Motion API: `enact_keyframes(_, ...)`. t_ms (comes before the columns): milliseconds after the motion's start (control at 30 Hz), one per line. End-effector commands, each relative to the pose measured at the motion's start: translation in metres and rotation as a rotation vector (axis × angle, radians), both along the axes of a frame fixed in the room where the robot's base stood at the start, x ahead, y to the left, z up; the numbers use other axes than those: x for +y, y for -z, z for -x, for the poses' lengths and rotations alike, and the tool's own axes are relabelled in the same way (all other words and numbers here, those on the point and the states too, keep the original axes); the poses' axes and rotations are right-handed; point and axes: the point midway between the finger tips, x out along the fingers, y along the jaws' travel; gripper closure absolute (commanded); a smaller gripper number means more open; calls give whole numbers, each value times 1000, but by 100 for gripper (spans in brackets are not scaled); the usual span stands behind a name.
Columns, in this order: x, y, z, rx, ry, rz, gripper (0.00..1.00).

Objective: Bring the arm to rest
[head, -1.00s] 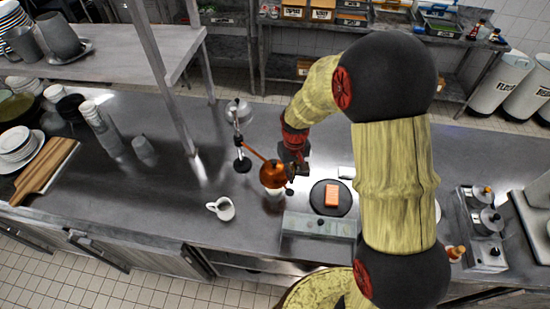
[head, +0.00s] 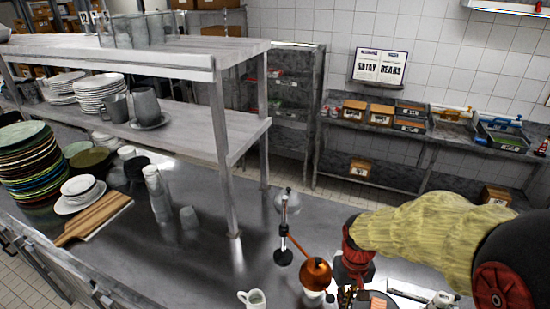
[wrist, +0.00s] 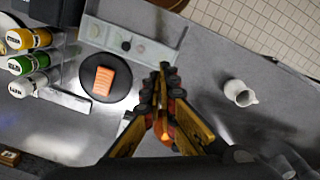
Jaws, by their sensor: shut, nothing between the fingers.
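My gripper (wrist: 163,72) is shut and empty in the wrist view, above the steel counter between the salmon-coloured block and the white jug. In the head view my gripper (head: 350,294) shows at the bottom edge, its fingertips partly cut off. My arm reaches in from the right, its pale yellow link roughly level. A copper round vessel (head: 316,272) is just left of my gripper in the head view. The gap between them is hard to judge.
A white jug (wrist: 240,92) stands on the counter. The salmon-coloured block (wrist: 104,80) lies on a black round plate (wrist: 123,91) near a grey tray (wrist: 105,36). A shelf post (head: 222,160) rises left of my arm. Plates and cups crowd the far left.

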Motion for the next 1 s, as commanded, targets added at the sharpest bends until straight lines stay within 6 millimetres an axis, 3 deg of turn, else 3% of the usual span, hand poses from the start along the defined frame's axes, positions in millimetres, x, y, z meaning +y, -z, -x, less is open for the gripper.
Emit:
enact_keyframes(300, 0, -16, 58, -174, 31, 0, 100)
enact_keyframes(600, 0, -10, 103, -409, 38, -5, 100)
enact_keyframes(800, 0, -11, 113, -546, 38, -8, 100)
enact_keyframes(1000, 0, -8, 115, -568, 38, -8, 100)
